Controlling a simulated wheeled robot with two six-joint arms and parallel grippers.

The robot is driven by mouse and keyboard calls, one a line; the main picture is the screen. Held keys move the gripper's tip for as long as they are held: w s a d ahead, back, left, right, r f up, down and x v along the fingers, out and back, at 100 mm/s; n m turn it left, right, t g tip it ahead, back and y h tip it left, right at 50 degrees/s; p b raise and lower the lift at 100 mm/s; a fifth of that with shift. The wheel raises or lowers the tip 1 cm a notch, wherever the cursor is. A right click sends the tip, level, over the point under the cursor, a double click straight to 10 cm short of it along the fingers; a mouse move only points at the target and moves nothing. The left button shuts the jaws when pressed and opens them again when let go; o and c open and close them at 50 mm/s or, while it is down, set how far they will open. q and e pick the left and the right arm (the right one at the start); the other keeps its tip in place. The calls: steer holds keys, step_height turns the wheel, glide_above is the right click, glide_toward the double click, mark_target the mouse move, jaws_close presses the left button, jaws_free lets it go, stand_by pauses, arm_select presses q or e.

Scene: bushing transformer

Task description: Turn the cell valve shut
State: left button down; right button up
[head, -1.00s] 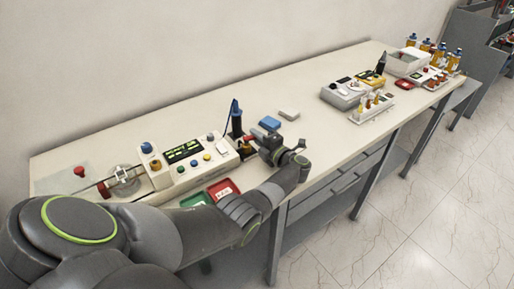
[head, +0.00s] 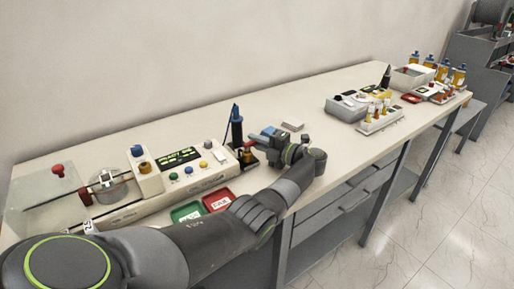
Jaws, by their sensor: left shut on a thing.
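My left gripper (head: 255,147) reaches in from the right of the tester and is shut at its right end. Between its fingers is a small valve with a red-brown knob (head: 247,156), partly hidden by the fingers. The tester (head: 188,170) is a long cream-white box with a dark screen with green text and several coloured buttons. A round clear-and-metal cell (head: 106,186) stands at its left end. The knob's exact turn is too small to tell. My right gripper is not in view.
A dark blue-topped pen-like probe (head: 236,128) stands behind the gripper. A blue block (head: 268,131) and white block (head: 292,125) lie beyond. Green (head: 187,212) and red (head: 219,200) trays sit in front. Bare table lies right of the gripper.

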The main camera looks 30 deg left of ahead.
arm_select(q)
steer(key=shift+r, duration=0.1)
stand_by(0.3)
steer(key=c, duration=1.4)
jaws_free()
steer(key=shift+c, duration=0.2)
steer(key=d+b, duration=0.2)
steer(key=d, duration=0.3)
steer(key=d+b, duration=0.2)
steer(key=d, duration=0.3)
steer(key=d+b, duration=0.2)
steer(key=d, duration=0.4)
steer(key=shift+w+f+b, duration=0.2)
steer(key=shift+f+b, duration=0.05)
steer(key=shift+b, duration=0.1)
steer(key=shift+d, duration=0.35)
steer(key=shift+d+r, duration=0.15)
steer(key=shift+d, duration=0.15)
